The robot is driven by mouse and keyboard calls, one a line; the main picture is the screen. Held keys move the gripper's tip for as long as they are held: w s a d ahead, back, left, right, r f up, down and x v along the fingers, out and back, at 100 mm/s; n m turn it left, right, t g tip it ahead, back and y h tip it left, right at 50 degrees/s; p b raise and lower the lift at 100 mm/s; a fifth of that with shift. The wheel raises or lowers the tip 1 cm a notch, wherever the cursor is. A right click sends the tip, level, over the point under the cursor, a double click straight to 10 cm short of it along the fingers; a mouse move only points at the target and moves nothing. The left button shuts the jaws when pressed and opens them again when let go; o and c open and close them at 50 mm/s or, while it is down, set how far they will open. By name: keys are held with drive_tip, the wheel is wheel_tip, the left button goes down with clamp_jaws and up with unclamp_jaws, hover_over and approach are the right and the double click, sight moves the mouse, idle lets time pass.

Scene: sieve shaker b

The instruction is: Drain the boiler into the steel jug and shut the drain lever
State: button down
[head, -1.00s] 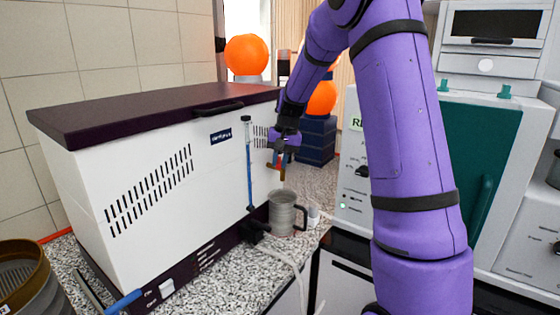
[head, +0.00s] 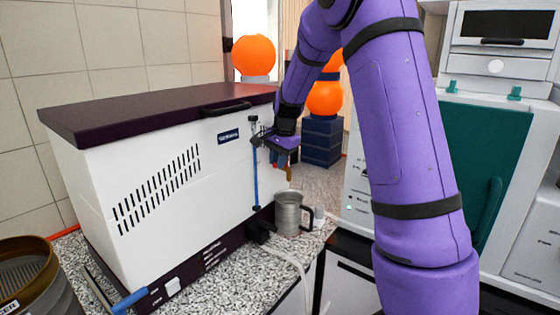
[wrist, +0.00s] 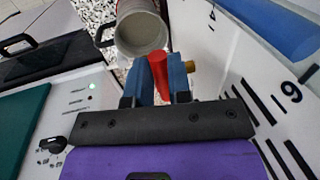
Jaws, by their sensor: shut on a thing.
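The white boiler (head: 150,190) with a dark lid stands on the speckled counter. The steel jug (head: 289,213) stands upright beside its right end, below my gripper. In the wrist view I look down into the jug's open mouth (wrist: 140,33); its inside looks grey, and I cannot tell whether it holds liquid. My gripper (head: 282,160) is at the boiler's drain. In the wrist view its blue fingers (wrist: 160,80) are shut on the red drain lever (wrist: 158,68), with a brass part (wrist: 191,66) beside it. The lever is mostly hidden in the head view.
A vertical blue sight tube (head: 255,185) runs up the boiler's front close to my gripper. A grey cable (head: 292,262) hangs over the counter edge by the jug. A sieve (head: 30,275) stands at front left. A white and green machine (head: 470,170) stands at right.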

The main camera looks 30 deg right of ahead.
drive_tip(key=shift+w, duration=0.1)
idle(0.4)
drive_tip(key=c, duration=1.1)
unclamp_jaws()
drive_tip(key=shift+o, duration=0.2)
drive_tip(key=shift+r, duration=0.15)
wheel_tip(320, 180, up, 7)
drive_tip(key=s, duration=0.1)
drive_tip(key=shift+s+d, duration=0.2)
